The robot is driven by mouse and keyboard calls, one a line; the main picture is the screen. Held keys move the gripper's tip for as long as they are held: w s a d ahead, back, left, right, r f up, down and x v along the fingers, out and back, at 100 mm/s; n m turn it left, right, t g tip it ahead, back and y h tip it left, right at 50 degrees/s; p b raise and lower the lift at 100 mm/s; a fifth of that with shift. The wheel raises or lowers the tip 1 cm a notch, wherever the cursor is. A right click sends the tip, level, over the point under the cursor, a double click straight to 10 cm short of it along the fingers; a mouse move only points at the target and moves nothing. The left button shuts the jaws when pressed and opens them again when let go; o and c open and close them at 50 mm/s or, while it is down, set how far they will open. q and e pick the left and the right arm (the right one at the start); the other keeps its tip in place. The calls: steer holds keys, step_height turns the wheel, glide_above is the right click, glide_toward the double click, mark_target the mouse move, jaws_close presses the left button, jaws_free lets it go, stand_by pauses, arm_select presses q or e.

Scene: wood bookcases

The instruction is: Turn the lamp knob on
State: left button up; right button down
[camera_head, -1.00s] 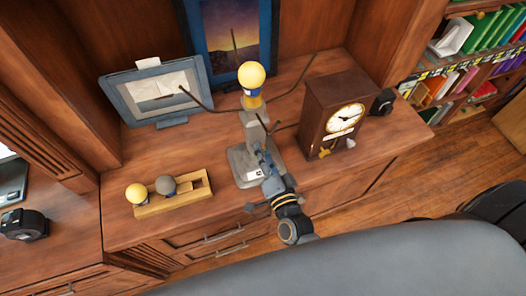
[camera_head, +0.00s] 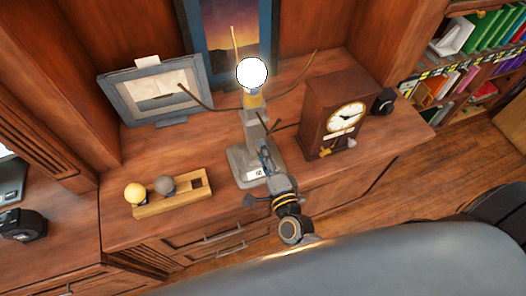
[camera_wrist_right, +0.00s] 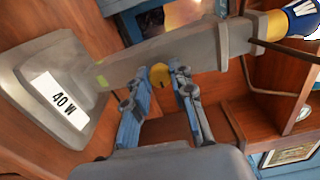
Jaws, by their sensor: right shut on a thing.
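The lamp stands on the wooden cabinet top, with a grey base (camera_head: 243,172), a grey post (camera_head: 256,128) and a bulb (camera_head: 252,73) that glows white. In the right wrist view the base carries a "40 W" label (camera_wrist_right: 61,101). A round yellow lamp knob (camera_wrist_right: 160,76) sits at the post between the fingertips of my right gripper (camera_head: 264,158). The gripper is shut on the knob, its blue fingers (camera_wrist_right: 160,88) on either side of it. In the head view the gripper covers the knob. My left gripper is not in view.
A wooden clock (camera_head: 335,115) stands close to the right of the lamp. A wooden holder (camera_head: 150,209) with a yellow bulb (camera_head: 135,193) and a grey bulb (camera_head: 165,184) lies to the left. A framed picture (camera_head: 155,92) stands behind. Thin curved arms spread from the lamp's post.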

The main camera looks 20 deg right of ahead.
stand_by(0.4)
steer(key=c, duration=1.1)
jaws_free()
steer(key=shift+c, duration=0.2)
steer(key=s, duration=1.2)
steer(key=shift+d, duration=0.25)
steer(key=shift+f, duration=0.1)
